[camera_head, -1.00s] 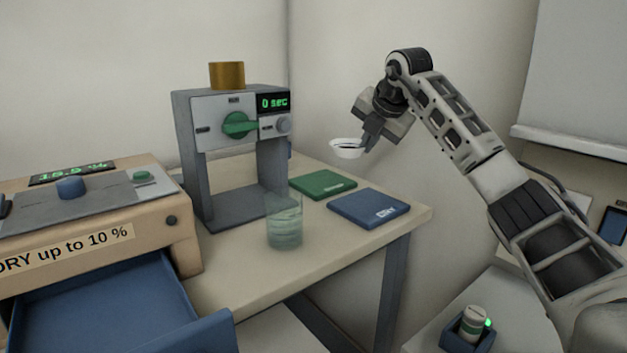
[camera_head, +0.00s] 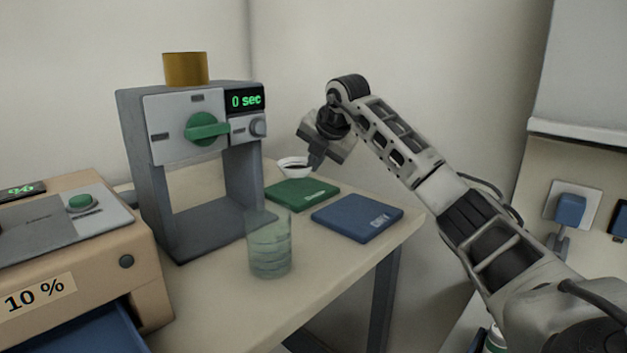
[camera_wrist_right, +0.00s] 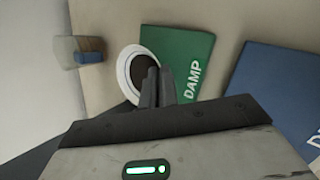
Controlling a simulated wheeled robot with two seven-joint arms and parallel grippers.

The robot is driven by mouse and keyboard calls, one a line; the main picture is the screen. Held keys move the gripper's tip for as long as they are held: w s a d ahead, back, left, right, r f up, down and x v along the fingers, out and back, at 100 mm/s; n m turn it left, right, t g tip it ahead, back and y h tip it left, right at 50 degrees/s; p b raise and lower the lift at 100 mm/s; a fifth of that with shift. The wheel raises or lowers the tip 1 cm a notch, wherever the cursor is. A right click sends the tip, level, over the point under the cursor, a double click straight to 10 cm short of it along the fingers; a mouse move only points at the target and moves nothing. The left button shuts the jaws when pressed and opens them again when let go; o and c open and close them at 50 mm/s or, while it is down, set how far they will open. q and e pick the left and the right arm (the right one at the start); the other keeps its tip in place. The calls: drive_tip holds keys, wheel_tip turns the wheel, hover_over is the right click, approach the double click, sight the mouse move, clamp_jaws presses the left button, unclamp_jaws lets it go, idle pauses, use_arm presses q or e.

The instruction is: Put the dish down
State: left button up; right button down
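The dish (camera_head: 284,163) is a small white bowl with dark contents. My right gripper (camera_head: 315,165) is shut on its rim and holds it near the back edge of the green mat (camera_head: 290,203). In the right wrist view the fingers (camera_wrist_right: 157,88) pinch the dish (camera_wrist_right: 122,72), which overlaps the left edge of the green mat marked DAMP (camera_wrist_right: 195,50). I cannot tell whether the dish touches anything below. The blue mat marked DRY (camera_head: 350,222) lies to the right and is empty. My left gripper is out of view.
A grey stand (camera_head: 135,160) with a green knob and a "0 sec" display is left of the mats. A glass beaker (camera_head: 269,250) stands in front of the green mat. A tan device (camera_head: 130,285) with a blue drawer (camera_head: 85,330) is at lower left.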

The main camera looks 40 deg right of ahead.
wheel_tip(320, 180, down, 4)
drive_tip(key=shift+r+b, duration=0.25)
drive_tip(key=shift+b, duration=0.25)
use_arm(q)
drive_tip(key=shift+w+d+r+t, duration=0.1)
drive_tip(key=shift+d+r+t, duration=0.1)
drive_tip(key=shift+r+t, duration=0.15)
use_arm(e)
drive_tip(key=shift+r, duration=0.1)
drive_tip(key=c, duration=1.7)
unclamp_jaws()
use_arm(q)
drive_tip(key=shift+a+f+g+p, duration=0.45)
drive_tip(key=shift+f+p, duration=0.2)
drive_tip(key=shift+p, duration=0.3)
use_arm(e)
drive_tip(key=v, duration=1.2)
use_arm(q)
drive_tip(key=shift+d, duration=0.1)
